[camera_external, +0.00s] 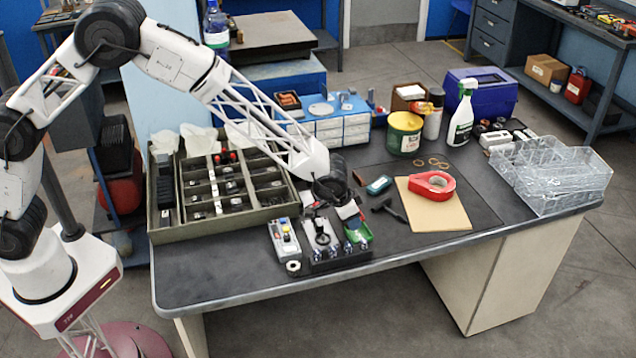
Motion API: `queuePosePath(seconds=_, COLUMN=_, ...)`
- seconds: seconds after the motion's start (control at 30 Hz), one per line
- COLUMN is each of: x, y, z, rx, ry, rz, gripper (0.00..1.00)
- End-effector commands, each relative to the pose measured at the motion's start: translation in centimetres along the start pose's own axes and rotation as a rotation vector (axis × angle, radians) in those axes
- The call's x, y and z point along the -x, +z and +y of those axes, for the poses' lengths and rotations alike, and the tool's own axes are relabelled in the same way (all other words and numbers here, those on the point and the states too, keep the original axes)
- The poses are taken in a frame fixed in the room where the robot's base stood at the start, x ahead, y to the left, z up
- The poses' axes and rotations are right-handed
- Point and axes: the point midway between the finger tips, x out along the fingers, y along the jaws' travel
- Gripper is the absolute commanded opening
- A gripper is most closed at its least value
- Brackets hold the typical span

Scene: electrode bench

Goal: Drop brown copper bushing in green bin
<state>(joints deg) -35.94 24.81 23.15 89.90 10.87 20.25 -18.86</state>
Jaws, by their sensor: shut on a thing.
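My gripper (348,212) is at the front middle of the bench, low over the small bins. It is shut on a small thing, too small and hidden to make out. The small green bin (360,235) is just below and slightly right of the gripper, partly covered by it from this view. I cannot pick out the brown copper bushing for certain; the fingertips and the inside of the bin are too small to read.
A compartmented tray (160,222) fills the bench's left side. A grey box (284,240) stands left of the bins. A red tape roll (432,185) lies on a brown board (450,215) at right. A clear bin (580,185) stands at the right edge. The front left bench is clear.

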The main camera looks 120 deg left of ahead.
Motion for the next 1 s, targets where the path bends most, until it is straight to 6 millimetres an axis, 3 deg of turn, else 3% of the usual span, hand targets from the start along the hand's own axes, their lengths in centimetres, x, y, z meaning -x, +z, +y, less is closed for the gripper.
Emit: queuePosePath(seconds=1.0, x=-0.88, y=0.34, z=0.01, rx=0.0, ry=0.0, rz=0.001, gripper=0.13)
